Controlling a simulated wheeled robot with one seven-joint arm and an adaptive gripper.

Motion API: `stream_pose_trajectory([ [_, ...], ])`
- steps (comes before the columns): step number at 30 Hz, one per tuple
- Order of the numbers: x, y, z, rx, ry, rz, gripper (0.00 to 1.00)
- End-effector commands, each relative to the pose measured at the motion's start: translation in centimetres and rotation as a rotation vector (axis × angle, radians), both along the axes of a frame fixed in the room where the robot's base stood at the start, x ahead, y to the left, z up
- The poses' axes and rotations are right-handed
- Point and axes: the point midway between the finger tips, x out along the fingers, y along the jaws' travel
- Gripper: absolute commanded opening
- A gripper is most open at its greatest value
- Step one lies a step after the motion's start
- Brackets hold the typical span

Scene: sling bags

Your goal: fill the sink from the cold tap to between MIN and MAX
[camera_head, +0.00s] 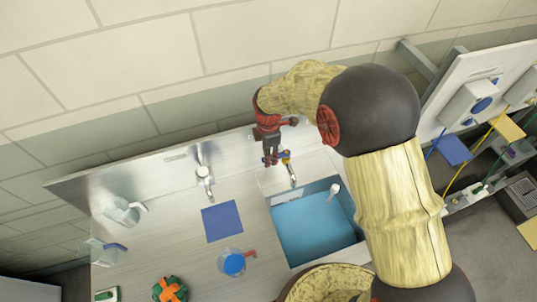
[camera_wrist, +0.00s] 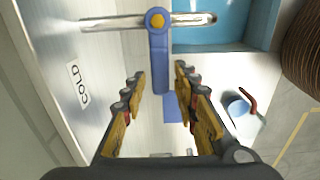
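The sink (camera_head: 361,238) is a rectangular basin with a bright blue surface inside; I cannot tell water from lining, and no MIN or MAX marks are readable. It shows at the top of the wrist view (camera_wrist: 224,47). The silver tap (camera_head: 292,176) stands at the basin's back left, its spout towards the basin. In the wrist view its blue lever (camera_wrist: 159,62) has a yellow centre, and a COLD label (camera_wrist: 78,85) lies beside it. My gripper (camera_wrist: 160,78) is open, one finger either side of the lever, with gaps visible. It also shows above the tap (camera_head: 270,158).
Another tap (camera_head: 204,180) and a blue square (camera_head: 222,221) are to the left. A jug with a red handle (camera_head: 232,262) stands left of the basin; an orange-green object (camera_head: 170,290) is at the front. A pale upright piece (camera_head: 334,190) is at the basin's back right. The wall is close behind.

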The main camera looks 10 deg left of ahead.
Motion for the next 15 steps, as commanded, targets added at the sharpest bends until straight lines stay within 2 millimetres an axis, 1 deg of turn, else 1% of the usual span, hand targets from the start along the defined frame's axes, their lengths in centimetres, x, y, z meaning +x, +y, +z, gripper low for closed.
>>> stream_pose_trajectory([
  [1,0.00,0.00,0.01,0.000,0.000,0.000,0.25],
  [12,0.01,0.00,0.03,0.000,0.000,0.000,0.04],
  [15,0.01,0.00,0.03,0.000,0.000,0.000,0.00],
])
